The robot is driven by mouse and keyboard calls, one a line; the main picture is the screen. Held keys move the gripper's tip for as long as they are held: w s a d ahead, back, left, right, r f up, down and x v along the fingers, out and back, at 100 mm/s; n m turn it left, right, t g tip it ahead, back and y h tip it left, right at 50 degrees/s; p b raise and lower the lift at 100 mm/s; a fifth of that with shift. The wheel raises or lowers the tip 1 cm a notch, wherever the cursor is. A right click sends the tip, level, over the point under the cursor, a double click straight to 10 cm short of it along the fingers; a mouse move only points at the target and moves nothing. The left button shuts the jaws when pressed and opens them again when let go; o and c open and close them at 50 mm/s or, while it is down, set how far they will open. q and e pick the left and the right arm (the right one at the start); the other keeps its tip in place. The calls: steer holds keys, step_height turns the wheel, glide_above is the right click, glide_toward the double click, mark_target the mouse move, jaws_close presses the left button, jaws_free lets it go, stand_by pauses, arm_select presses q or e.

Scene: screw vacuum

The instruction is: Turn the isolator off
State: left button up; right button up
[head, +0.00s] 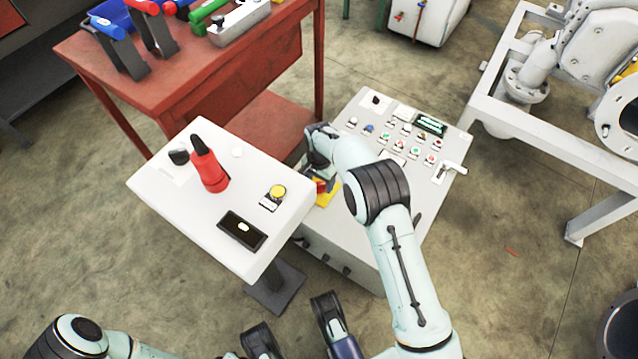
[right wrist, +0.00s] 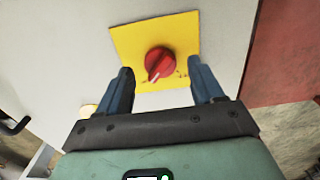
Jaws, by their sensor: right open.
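The isolator is a red rotary knob (right wrist: 160,60) on a yellow plate (right wrist: 124,42), fixed to a pale cabinet face. In the right wrist view its white pointer mark points down and left. My right gripper (right wrist: 160,72) is open, with blue fingers on either side of the knob's lower part; no contact shows. In the head view the right gripper (head: 319,183) is at the cabinet's side, partly covering the yellow plate (head: 327,194). My left gripper (head: 294,325) is at the bottom edge with its fingers apart and nothing visible between them.
The control cabinet (head: 350,225) has several buttons on top. A white panel (head: 190,215) with a red-and-black joystick (head: 209,168) stands close to its left. A red workbench (head: 190,70) with tools is behind, and a grey pipe frame (head: 530,135) is at the right.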

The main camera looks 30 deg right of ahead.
arm_select(q)
steer(key=shift+s+f, duration=0.2)
steer(key=shift+s, duration=0.2)
arm_select(e)
steer(key=shift+f, duration=0.75)
